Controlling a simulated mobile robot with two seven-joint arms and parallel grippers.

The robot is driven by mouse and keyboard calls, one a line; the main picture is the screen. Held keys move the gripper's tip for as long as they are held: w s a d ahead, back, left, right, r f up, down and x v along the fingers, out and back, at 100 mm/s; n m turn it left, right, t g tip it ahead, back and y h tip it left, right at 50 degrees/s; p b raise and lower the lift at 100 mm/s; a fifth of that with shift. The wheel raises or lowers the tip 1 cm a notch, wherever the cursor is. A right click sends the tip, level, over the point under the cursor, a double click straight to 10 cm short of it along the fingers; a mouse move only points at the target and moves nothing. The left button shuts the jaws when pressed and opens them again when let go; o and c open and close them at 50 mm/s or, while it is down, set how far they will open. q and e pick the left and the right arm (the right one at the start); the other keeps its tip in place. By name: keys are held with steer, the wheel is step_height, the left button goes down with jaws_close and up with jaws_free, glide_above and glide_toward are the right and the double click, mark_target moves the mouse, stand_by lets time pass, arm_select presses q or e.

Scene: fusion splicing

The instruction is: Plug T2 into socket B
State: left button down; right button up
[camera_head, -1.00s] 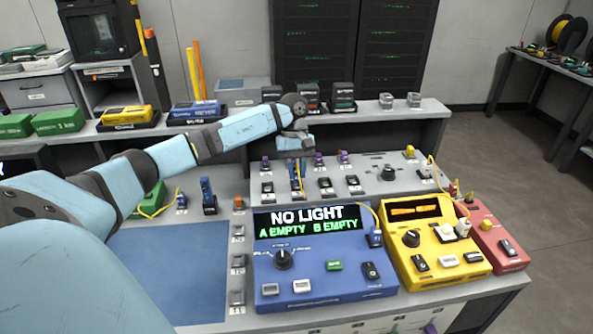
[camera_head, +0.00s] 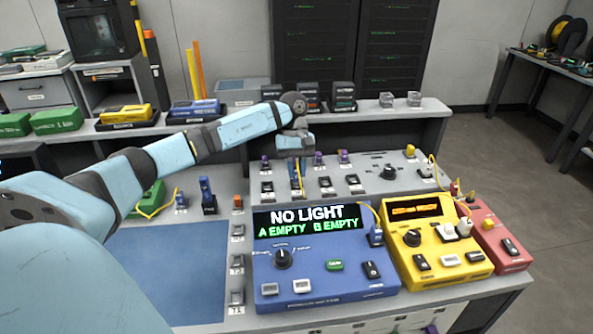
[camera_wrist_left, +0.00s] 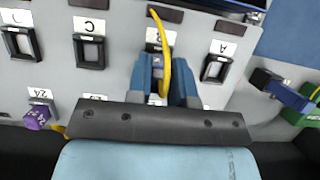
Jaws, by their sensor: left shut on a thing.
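My left gripper (camera_head: 296,186) is at the row of sockets on the grey panel. In the left wrist view the gripper (camera_wrist_left: 163,98) is shut on a small plug with a yellow cable (camera_wrist_left: 164,50), taken to be T2. The plug's own label is not readable. The gripper is over the socket B position, between socket C (camera_wrist_left: 90,50) and socket A (camera_wrist_left: 215,67). Fingers and cable hide socket B, so I cannot tell whether the plug is in it. The blue tester's display (camera_head: 307,221) reads "NO LIGHT", "A EMPTY B EMPTY". My right gripper is not in view.
A purple plug (camera_wrist_left: 37,117) stands near my gripper, with other purple plugs (camera_head: 344,157) behind the sockets. A yellow device (camera_head: 441,254) and a red device (camera_head: 497,240) stand to the right. The blue mat (camera_head: 184,270) at left is clear.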

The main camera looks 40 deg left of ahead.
arm_select(q)
steer(key=shift+f+b, duration=0.5)
steer(key=shift+f, duration=0.05)
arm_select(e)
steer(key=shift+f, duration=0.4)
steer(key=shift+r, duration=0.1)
arm_select(q)
steer(key=c, duration=0.9)
jaws_free()
steer(key=shift+c, duration=0.2)
steer(key=v, duration=1.4)
steer(key=shift+p, duration=0.3)
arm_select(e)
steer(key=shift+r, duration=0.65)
arm_select(q)
steer(key=shift+d, duration=0.1)
